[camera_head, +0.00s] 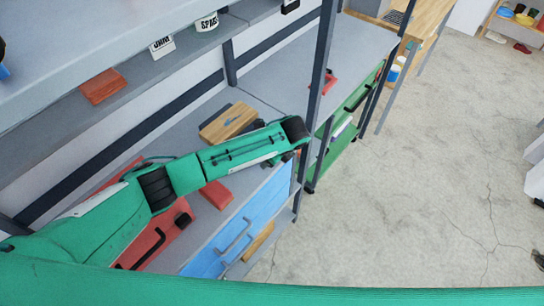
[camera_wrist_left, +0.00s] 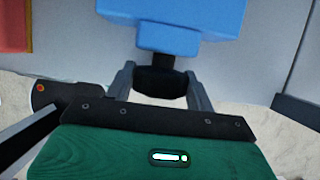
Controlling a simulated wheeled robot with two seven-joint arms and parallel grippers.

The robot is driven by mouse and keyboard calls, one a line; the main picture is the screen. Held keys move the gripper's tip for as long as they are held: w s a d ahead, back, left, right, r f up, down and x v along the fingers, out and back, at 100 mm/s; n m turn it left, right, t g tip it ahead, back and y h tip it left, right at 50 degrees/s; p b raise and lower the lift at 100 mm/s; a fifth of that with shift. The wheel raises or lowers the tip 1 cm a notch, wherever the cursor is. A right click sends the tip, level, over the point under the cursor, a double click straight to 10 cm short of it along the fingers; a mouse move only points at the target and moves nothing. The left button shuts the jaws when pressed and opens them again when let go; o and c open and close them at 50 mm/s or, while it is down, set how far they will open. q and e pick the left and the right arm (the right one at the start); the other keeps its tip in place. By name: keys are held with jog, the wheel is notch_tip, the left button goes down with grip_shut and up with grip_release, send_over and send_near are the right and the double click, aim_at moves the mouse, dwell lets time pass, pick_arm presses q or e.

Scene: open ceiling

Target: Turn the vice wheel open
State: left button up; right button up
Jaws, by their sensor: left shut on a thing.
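The blue vice (camera_wrist_left: 180,20) is at the top of the left wrist view, on a grey bench surface. A dark wheel (camera_wrist_left: 161,84) sticks out from it toward my wrist on a short dark shaft. The two grey fingers of my left gripper (camera_wrist_left: 161,78) stand on either side of the wheel and are shut on it. In the head view my green left arm reaches from the left across the workbench (camera_head: 188,140), and its wrist end hides the vice and the fingers. My right gripper is in neither view.
A wooden block (camera_head: 228,122) and a red block (camera_head: 217,194) lie on the bench near my arm. A blue drawer front (camera_head: 235,240) with a handle is below. A dark shelf post (camera_head: 320,70) stands close by my left wrist.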

pick_arm(q)
jog(key=shift+s+p, duration=0.1)
jog(key=shift+p, duration=0.25)
jog(key=shift+t+h, duration=0.4)
jog(key=shift+h, duration=0.1)
jog(key=o, duration=0.9)
jog(key=shift+o, duration=0.2)
jog(key=b+v, duration=0.3)
jog(key=v, duration=1)
jog(key=shift+s+r, duration=0.15)
jog(key=shift+r, duration=0.2)
jog(key=shift+d, duration=0.1)
